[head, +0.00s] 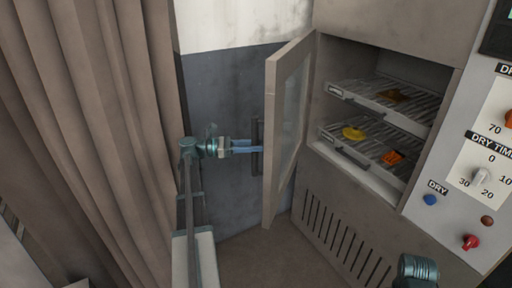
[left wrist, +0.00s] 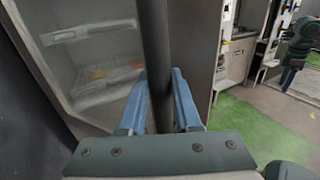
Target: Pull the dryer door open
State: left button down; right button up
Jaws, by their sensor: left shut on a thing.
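The dryer door (head: 270,190) stands wide open, swung out to the left of the dryer opening. It has a pale frame and a glass pane. Its dark upright bar handle (head: 256,160) is on the outer face. My left gripper (head: 258,148) is shut on this handle. In the left wrist view the dark handle bar (left wrist: 153,40) runs between the two blue fingers (left wrist: 158,98). Behind it, pale trays show through the door's pane. Part of my right arm (head: 415,268) shows at the bottom right; its fingers are not seen.
Inside the dryer are an upper rack (head: 385,98) and a lower rack (head: 365,145) with yellow and orange pieces. A control panel with knobs (head: 479,176) is at the right. A brown curtain (head: 90,120) hangs at the left. Some floor is clear below the door.

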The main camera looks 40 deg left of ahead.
pick_arm(q)
jog(key=shift+w+a, duration=0.1)
jog(key=shift+w, duration=0.05)
jog(key=c, duration=0.6)
grip_release()
jog(key=shift+w, duration=0.1)
jog(key=v, duration=0.7)
jog(key=shift+s, duration=0.25)
jog(key=shift+a, duration=0.1)
